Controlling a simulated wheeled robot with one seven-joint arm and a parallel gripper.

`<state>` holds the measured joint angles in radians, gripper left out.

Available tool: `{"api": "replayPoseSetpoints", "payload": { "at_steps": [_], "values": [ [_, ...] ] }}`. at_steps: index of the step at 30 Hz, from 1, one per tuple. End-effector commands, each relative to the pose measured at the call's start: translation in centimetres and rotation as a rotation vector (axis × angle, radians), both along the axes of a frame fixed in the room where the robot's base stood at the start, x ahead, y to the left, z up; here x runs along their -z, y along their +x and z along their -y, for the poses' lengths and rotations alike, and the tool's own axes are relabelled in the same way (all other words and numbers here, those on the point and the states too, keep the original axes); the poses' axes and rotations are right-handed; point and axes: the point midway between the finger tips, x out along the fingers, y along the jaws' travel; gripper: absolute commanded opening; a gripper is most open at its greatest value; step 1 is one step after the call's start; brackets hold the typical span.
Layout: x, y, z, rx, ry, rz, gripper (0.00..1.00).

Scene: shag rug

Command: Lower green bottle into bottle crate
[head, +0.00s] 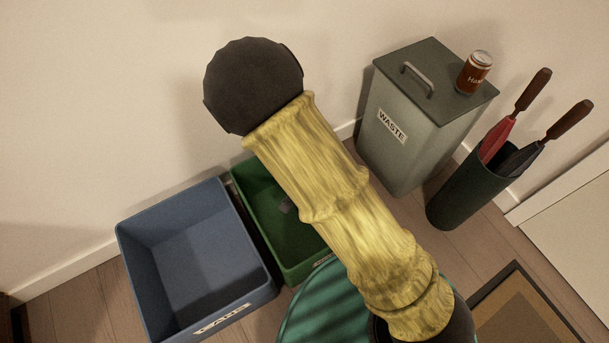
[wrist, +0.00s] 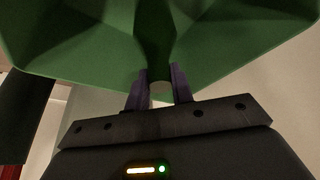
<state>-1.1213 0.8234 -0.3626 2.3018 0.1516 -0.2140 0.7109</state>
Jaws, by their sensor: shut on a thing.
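The green bottle crate (head: 262,222) stands on the floor beside the wall in the head view; my yellow-sleeved arm covers much of it. In the wrist view the crate's green walls (wrist: 70,40) spread out ahead of my gripper (wrist: 160,80). The gripper is shut on a dark green shape, which I take for the green bottle (wrist: 159,45), with a small pale end between the two purple fingers. The bottle points away from the wrist, toward the crate. How deep it is, and whether it touches the crate, I cannot tell. The head view hides the bottle behind my arm.
A blue bin (head: 200,262) labelled for cans stands left of the crate. A grey waste bin (head: 405,140) with a lidded top and a can (head: 474,72) on it stands right. A dark umbrella stand (head: 465,200) is beyond it. A framed mat (head: 530,310) lies lower right.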

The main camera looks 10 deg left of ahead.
Motion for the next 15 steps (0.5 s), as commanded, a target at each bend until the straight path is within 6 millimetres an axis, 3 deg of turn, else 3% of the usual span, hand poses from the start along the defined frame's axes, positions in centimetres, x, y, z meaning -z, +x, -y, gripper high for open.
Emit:
{"api": "replayPoseSetpoints", "payload": {
  "at_steps": [15],
  "values": [
    [2.2,0.0,0.0,0.001,0.0,0.0,0.0]
  ]
}}
